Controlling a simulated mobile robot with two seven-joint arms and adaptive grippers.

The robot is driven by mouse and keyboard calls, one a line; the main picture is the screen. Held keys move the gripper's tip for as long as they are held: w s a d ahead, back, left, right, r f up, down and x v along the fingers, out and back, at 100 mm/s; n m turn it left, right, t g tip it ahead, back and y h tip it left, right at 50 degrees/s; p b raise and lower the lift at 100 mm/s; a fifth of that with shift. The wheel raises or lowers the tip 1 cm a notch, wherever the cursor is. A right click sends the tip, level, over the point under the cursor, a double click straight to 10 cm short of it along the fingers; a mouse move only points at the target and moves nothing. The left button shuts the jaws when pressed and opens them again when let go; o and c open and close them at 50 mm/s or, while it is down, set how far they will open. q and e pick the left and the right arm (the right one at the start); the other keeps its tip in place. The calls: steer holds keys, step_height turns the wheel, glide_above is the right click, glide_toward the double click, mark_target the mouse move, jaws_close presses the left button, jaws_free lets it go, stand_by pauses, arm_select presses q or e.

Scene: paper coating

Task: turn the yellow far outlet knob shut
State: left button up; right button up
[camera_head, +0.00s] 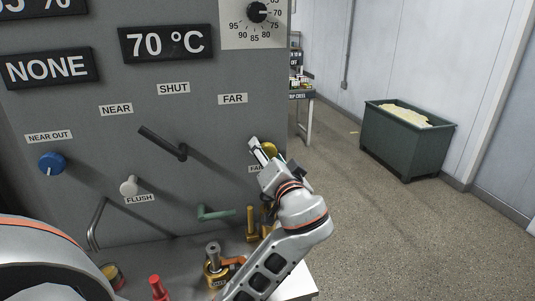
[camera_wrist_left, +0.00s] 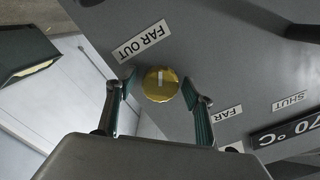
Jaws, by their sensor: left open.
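The yellow far outlet knob (camera_wrist_left: 162,84) is round, with a short white mark on the side towards its FAR OUT label (camera_wrist_left: 144,41). My left gripper (camera_wrist_left: 158,88) is open, with one finger on each side of the knob. A small gap shows beside each fingertip, and I cannot tell any contact. In the head view the yellow knob (camera_head: 271,149) shows at the right edge of the grey panel, partly behind my left gripper (camera_head: 262,152). The label below it is mostly covered. My right gripper is not in view.
The grey panel (camera_head: 220,135) carries a black lever (camera_head: 163,143), a blue knob (camera_head: 52,163), a white flush knob (camera_head: 129,185) and a green handle (camera_head: 216,213). Brass parts (camera_head: 251,222) stand below my gripper. A dark green bin (camera_head: 385,150) stands on the open floor at right.

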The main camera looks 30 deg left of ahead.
arm_select(q)
steer(key=c, duration=1.1)
